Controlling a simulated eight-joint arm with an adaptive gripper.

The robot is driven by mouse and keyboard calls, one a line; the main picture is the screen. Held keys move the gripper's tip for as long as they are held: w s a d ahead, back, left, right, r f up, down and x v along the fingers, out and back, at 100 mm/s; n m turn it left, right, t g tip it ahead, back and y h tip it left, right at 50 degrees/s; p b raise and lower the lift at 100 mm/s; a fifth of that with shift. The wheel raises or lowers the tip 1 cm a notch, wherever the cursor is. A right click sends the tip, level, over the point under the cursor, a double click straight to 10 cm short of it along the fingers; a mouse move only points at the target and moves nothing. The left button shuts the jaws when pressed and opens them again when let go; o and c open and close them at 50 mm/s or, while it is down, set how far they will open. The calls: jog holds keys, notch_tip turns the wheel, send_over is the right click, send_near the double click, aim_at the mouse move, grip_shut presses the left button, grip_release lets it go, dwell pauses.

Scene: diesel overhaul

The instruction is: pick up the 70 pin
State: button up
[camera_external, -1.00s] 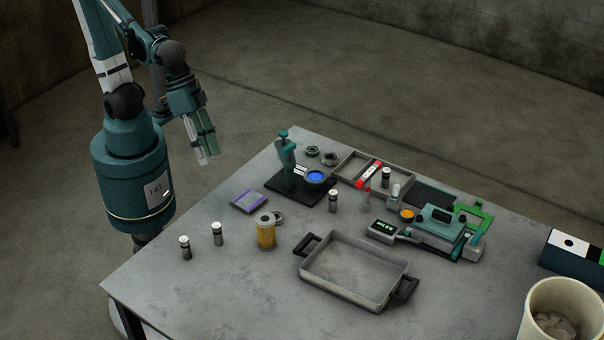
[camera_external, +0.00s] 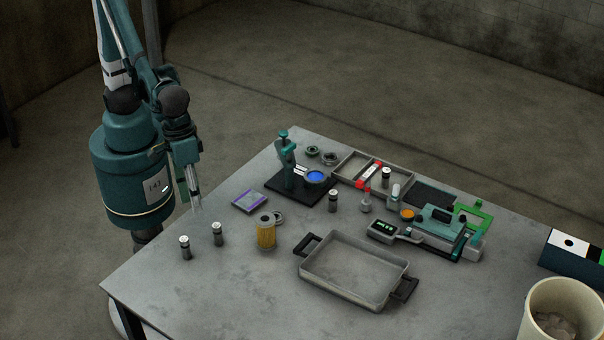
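Several small dark cylinders with pale tops look like pins. Two stand upright near the left edge of the table, one outer pin (camera_external: 185,247) and one inner pin (camera_external: 217,234). Another pin (camera_external: 333,201) stands by the black stand near the table's middle, and one more pin (camera_external: 386,178) stands at the divided tray. No number is readable on any of them, so I cannot tell which is the 70 pin. My gripper (camera_external: 196,204) points down above and behind the two left pins, apart from them. Its fingers are too small to judge their opening.
A yellow cylinder (camera_external: 266,232) and a purple-edged card (camera_external: 249,200) are right of the left pins. A handled metal pan (camera_external: 345,296) lies at the front. A teal press stand (camera_external: 288,160), divided tray (camera_external: 348,163) and teal gauge device (camera_external: 437,228) occupy the back and right.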

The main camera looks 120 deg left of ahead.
aim_at(183, 239)
jog(key=d+f+n, duration=0.1)
jog(key=d+f, duration=0.1)
jog(key=d, duration=0.1)
jog(key=d+f+n+g+p, duration=0.1)
jog(key=d+f+n, duration=0.1)
jog(key=f, duration=0.1)
jog(key=shift+w+d+f+y, duration=0.1)
jog(key=shift+w+d+y, duration=0.1)
jog(key=shift+d+y, duration=0.15)
jog(key=shift+s+d+f+n+g, duration=0.1)
jog(key=shift+d+f+n+g, duration=0.2)
jog(key=shift+d+f+n, duration=0.15)
jog(key=shift+f, duration=0.15)
jog(key=shift+f, duration=1.2)
jog(key=shift+f, duration=0.15)
jog(key=shift+f+b, duration=0.3)
jog(key=shift+f, duration=2.15)
jog(key=c, duration=1.1)
